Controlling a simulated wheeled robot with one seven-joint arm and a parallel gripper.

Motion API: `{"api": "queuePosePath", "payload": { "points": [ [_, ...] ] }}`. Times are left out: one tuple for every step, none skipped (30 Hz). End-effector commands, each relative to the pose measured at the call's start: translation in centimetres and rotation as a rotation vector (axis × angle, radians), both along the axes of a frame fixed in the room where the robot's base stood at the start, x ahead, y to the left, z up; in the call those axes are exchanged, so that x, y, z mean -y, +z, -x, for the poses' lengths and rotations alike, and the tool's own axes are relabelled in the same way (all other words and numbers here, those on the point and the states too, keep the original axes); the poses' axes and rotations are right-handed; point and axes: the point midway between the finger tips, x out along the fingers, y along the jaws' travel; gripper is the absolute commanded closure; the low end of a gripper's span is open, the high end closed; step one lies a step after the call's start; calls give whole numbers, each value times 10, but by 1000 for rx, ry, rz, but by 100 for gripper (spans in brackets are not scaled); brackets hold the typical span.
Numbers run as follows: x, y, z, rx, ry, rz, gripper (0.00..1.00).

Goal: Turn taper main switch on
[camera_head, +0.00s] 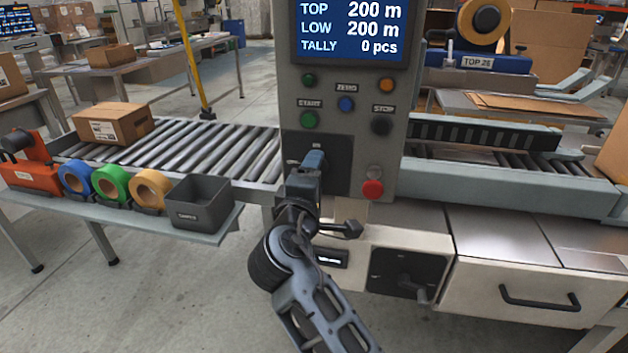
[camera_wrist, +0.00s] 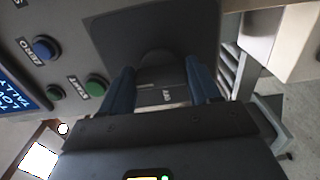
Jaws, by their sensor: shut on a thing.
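The control panel (camera_head: 342,93) stands upright in the middle of the head view. Its main switch sits on a dark square plate (camera_head: 339,158) at the lower left of the panel; the plate also shows in the wrist view (camera_wrist: 190,30). My gripper (camera_head: 314,160) is at this plate, its blue fingers on either side of the dark rounded switch knob (camera_wrist: 158,62) and shut on it. The gripper hides most of the knob in the head view. Small lettering by the knob is too blurred to read, and the knob's exact angle is unclear.
The lit screen (camera_head: 348,28) reads TOP 200 m, LOW 200 m, TALLY 0 pcs. A red stop knob (camera_head: 373,189) is close right of my gripper. Green (camera_head: 309,120), blue (camera_head: 346,104) and black (camera_head: 381,125) buttons are above. A roller conveyor (camera_head: 225,150) runs left.

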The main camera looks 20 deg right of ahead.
Motion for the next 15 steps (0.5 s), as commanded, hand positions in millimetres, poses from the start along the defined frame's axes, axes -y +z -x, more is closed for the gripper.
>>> {"api": "queuePosePath", "payload": {
  "points": [
    [0,-2,0,1,-2,-5,69],
    [0,-2,0,2,-2,-7,69],
    [1,-2,0,4,-2,-9,69],
    [1,-2,0,5,-2,-10,69],
    [1,-2,0,5,-2,-11,69],
    [1,-2,0,5,-2,-12,69],
    [1,-2,0,5,-2,-12,69],
    [1,-2,0,6,-2,-13,69],
    [1,-2,1,5,-2,-12,69],
    [1,-2,1,5,-2,-12,69],
    [1,-2,1,5,-2,-12,69],
    [1,-2,1,5,-2,-12,69],
    [1,-2,1,5,-2,-12,69],
    [1,-2,1,5,-2,-12,69],
    [1,-2,1,5,-2,-12,36]
  ]
}}
